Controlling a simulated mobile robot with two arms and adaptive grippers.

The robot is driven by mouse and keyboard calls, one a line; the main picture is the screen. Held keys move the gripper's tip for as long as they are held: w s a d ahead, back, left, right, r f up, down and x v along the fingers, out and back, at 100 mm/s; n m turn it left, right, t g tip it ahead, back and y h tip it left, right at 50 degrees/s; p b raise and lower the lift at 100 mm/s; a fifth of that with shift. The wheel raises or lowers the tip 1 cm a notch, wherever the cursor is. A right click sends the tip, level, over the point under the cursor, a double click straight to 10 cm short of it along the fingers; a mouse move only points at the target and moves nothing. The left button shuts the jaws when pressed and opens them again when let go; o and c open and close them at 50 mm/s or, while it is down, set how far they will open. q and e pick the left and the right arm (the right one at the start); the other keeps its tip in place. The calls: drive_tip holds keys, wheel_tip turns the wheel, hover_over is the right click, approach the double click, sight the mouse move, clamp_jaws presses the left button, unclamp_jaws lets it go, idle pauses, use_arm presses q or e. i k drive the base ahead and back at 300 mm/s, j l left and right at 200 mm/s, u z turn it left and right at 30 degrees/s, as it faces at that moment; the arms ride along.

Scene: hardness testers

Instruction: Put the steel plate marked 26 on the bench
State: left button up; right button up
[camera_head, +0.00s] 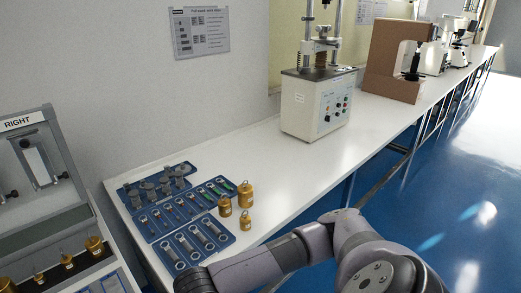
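The white bench (270,150) runs from the lower left to the far right along the wall. I cannot make out a steel plate marked 26; no number 26 is readable on anything here. My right arm comes in from the lower right across the front edge of the bench. Its dark wrist end reaches the bottom edge near the blue trays, and the fingers do not show. My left gripper is not in view.
Blue trays (228,241) of metal specimens and several brass weights (245,194) occupy the bench's near end. A rack labelled RIGHT (22,121) stands at left. A tester (316,105) and a brown machine (385,60) stand farther back. Bench between weights and tester is clear.

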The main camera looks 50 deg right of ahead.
sight(262, 187)
drive_tip(key=l, duration=0.45)
drive_tip(key=k+l, duration=0.15)
drive_tip(key=l, duration=0.3)
drive_tip(key=l+u, duration=0.1)
drive_tip(key=l, duration=0.3)
drive_tip(key=k+l, duration=0.15)
drive_tip(key=l, duration=0.3)
drive_tip(key=k+l, duration=0.1)
drive_tip(key=l, duration=0.35)
drive_tip(key=i+u, duration=0.05)
